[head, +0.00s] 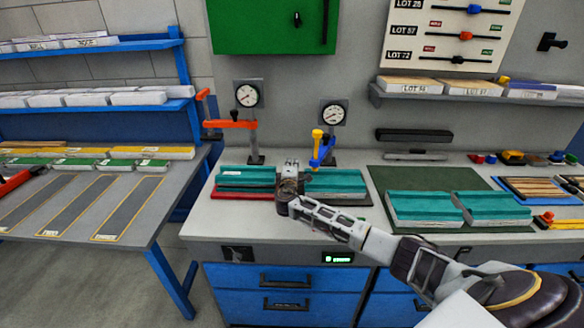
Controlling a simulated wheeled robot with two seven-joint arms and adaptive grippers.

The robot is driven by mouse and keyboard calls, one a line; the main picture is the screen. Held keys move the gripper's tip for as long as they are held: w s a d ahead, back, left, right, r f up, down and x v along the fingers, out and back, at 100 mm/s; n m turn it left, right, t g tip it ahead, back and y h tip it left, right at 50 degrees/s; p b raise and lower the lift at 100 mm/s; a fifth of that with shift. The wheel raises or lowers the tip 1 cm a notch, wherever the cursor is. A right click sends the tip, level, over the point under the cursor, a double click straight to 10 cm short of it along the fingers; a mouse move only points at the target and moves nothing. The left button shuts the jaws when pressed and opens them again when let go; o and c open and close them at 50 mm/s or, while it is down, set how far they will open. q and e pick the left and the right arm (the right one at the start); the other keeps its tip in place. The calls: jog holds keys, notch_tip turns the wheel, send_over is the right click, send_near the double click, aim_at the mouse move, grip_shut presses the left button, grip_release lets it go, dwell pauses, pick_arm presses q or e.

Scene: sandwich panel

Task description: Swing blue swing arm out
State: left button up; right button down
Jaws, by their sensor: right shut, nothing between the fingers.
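The blue swing arm (326,151) with a yellow handle (317,134) stands on a post at the back of the bench, below the right-hand dial gauge. It points toward the front and slightly left, over the back edge of the right teal panel (338,181). My right gripper (290,168) is shut and empty. It is in front and to the left of the blue arm, apart from it in the picture, by the gap between the two teal panels. It hides part of that gap. My left gripper is not in view.
An orange swing arm (230,124) stands on a post to the left, pointing left. The left teal panel (246,177) lies over a red base (230,194). Two dial gauges (247,95) are at the back. More teal panels (425,208) lie on a green mat at right.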

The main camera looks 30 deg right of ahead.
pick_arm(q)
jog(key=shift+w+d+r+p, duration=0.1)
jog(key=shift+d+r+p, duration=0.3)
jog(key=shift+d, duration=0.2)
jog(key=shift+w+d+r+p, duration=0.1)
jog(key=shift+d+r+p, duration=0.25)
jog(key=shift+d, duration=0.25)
pick_arm(e)
jog(key=s+d, duration=0.2)
jog(key=s, duration=0.1)
jog(key=shift+d, duration=0.3)
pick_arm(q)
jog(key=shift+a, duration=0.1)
pick_arm(e)
jog(key=shift+s, duration=0.1)
